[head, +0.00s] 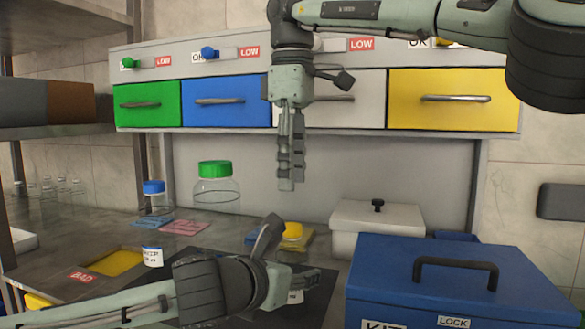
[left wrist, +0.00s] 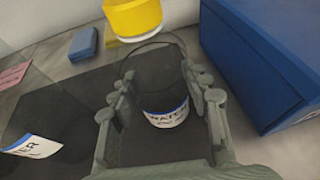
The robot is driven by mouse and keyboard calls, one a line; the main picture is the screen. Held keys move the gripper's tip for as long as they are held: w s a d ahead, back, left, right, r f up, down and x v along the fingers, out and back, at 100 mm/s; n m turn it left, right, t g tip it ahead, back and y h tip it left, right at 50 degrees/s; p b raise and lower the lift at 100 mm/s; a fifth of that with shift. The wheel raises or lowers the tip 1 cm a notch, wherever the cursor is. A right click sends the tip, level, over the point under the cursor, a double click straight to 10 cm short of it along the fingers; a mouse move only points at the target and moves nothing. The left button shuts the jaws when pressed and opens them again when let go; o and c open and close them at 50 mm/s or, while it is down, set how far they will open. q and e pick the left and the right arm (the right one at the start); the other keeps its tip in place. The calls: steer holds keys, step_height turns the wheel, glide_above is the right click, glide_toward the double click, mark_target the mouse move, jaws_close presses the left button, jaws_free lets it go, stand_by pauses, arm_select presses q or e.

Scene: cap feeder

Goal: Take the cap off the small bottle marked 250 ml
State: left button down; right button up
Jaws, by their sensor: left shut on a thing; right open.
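A clear bottle with a yellow cap (head: 292,230) stands behind my left gripper (head: 294,278) in the head view. In the left wrist view its yellow cap (left wrist: 133,18) is at the top, and its white label (left wrist: 167,114) reads WATER. My left gripper's fingers (left wrist: 158,85) are shut on the clear body, one on each side, below the cap. The volume mark is not readable. My right gripper (head: 290,186) is open and empty, pointing down, above and behind the yellow cap, apart from it. My left gripper hides much of the bottle in the head view.
A blue-capped bottle (head: 154,196) and a larger green-capped bottle (head: 217,186) stand at the back left. Another label (head: 152,257) shows left of my left gripper. A blue kit box (head: 400,262) and a white lidded box (head: 350,218) stand right. Coloured drawers (head: 228,101) line the back.

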mark_target(293, 225)
steer(key=shift+f, duration=4)
steer(key=shift+c, duration=0.6)
